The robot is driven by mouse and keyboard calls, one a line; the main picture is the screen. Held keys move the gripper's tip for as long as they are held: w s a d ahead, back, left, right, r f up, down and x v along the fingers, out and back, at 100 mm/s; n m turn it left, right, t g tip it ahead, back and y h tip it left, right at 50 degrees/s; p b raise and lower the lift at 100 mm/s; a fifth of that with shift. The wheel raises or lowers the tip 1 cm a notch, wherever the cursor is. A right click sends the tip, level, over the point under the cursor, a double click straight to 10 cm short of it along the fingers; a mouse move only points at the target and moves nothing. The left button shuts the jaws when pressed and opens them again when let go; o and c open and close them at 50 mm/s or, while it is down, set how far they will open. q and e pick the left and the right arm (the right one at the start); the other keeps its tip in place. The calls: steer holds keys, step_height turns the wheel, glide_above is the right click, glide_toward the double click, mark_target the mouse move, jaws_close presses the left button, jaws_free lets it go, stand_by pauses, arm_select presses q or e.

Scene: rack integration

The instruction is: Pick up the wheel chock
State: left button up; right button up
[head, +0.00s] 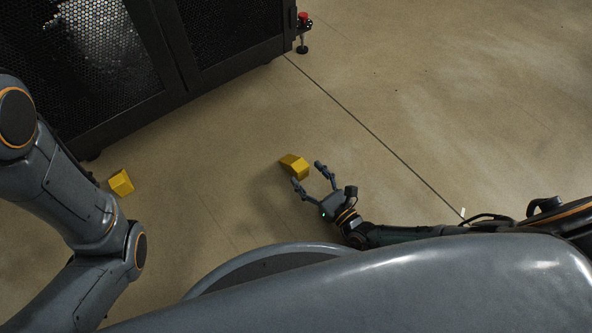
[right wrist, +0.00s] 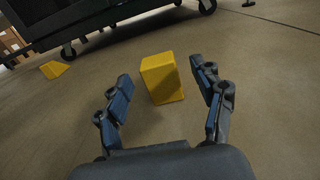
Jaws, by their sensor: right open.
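A yellow wheel chock (head: 294,166) lies on the floor in the middle of the head view. My right gripper (head: 309,174) is open, with its fingers pointing at the chock. In the right wrist view the chock (right wrist: 161,78) is between and just beyond the two open fingertips (right wrist: 160,78), with a gap on either side. A second yellow wheel chock (head: 121,182) lies on the floor at the left, near the rack, and it also shows small in the right wrist view (right wrist: 54,69). My left arm is at the left of the head view, but its gripper is out of view.
A black rack with mesh doors (head: 165,60) stands at the upper left; its casters show in the right wrist view (right wrist: 68,52). A small stand with a red top (head: 303,32) is beside its right corner. The floor (head: 420,110) on the right is clear, crossed by a dark line.

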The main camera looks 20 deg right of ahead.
mark_target(294, 160)
steer(key=shift+w+a+f, duration=0.1)
steer(key=shift+w+a, duration=0.1)
steer(key=shift+w, duration=0.1)
steer(key=b+x, duration=0.2)
steer(key=x, duration=0.2)
steer(key=shift+w+a, duration=0.2)
steer(key=shift+w, duration=0.3)
jaws_close()
